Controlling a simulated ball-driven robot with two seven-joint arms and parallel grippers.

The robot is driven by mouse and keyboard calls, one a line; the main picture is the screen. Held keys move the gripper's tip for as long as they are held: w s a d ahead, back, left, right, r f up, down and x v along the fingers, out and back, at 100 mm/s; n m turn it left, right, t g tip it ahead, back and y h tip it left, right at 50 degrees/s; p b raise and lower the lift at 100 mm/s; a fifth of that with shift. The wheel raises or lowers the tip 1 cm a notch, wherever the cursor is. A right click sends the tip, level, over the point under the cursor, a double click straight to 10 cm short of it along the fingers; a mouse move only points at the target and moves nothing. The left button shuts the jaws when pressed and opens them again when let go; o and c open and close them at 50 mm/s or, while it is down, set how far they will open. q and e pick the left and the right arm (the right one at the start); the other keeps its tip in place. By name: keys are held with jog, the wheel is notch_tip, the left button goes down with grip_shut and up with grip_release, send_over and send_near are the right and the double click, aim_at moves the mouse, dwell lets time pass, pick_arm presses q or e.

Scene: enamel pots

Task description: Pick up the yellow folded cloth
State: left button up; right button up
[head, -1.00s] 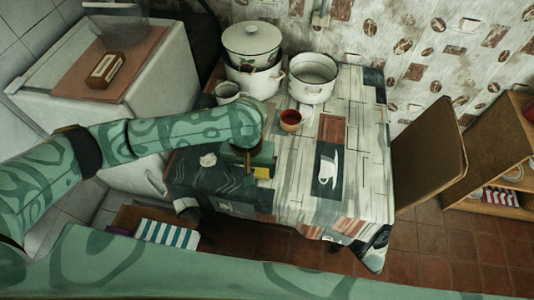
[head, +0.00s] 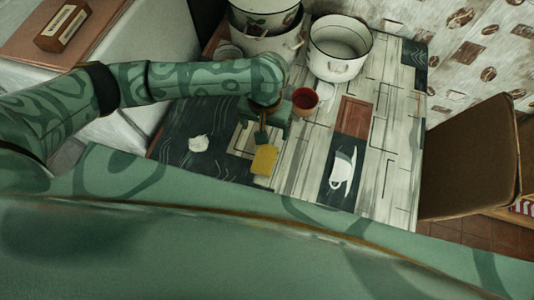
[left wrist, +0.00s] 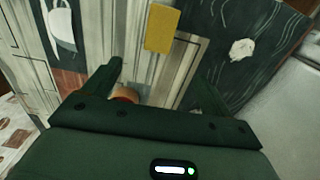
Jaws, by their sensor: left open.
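The yellow folded cloth (head: 264,160) lies flat on the table, just in front of my left gripper. It also shows at the top of the left wrist view (left wrist: 162,30), beyond the fingertips and not between them. My left gripper (head: 270,135) points down over the table, open and empty, apart from the cloth. In the left wrist view its two fingers (left wrist: 158,76) are spread. My right gripper is not in view.
A reddish-brown cup (head: 305,100) stands close to the right of my left gripper. A white pot (head: 340,50) and stacked pots (head: 262,38) stand at the back. A chair (head: 470,160) is at the right.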

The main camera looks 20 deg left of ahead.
pick_arm(q)
notch_tip(320, 180, down, 11)
jog(key=b, duration=0.5)
jog(key=shift+w+f+b, duration=0.1)
jog(key=shift+b, duration=0.2)
notch_tip(320, 180, down, 5)
jog(key=b, duration=0.3)
jog(key=shift+f+b, duration=0.2)
jog(key=shift+b, duration=0.2)
jog(key=shift+r, duration=0.2)
jog(key=shift+c, duration=0.7)
jog(key=c, duration=0.9)
